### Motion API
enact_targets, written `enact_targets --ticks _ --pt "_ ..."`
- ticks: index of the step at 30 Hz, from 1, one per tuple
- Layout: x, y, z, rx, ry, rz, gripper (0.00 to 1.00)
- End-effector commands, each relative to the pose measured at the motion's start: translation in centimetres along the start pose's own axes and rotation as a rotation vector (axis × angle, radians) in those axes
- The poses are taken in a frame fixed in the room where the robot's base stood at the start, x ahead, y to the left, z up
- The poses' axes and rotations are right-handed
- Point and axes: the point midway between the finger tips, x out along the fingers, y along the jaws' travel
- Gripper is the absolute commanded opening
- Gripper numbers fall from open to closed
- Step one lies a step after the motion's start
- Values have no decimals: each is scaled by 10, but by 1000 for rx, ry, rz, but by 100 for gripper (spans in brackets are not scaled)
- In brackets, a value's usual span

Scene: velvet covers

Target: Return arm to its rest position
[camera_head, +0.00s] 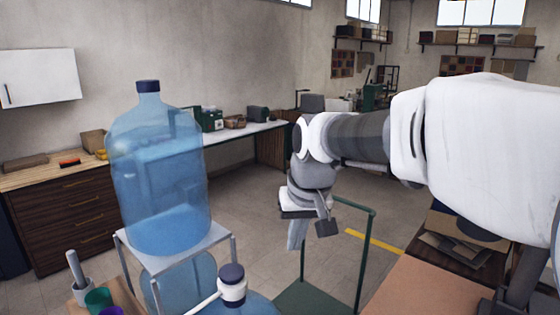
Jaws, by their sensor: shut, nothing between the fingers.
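My arm reaches in from the right edge of the head view and bends downward near the middle. My gripper (311,232) hangs from its end, pointing down, to the right of the large blue water bottle (158,165). It is shut with nothing held, and it is apart from the bottle. The green cart (335,215) shows below and behind it. Whether the gripper is near the cart's rail in depth is hard to tell.
The capped bottle stands upright on a light metal stand (222,235). A white pump (232,286) sits lower in front, with cups (98,298) to its left. A wooden cabinet (65,210) and a long bench (245,133) line the wall. Open floor (250,215) lies between.

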Motion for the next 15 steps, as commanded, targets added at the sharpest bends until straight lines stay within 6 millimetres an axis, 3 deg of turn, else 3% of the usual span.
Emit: enact_targets --ticks 7,15 --pt "-24 38 67 52 63 19 0" --pt "-28 64 144 96 129 63 0"
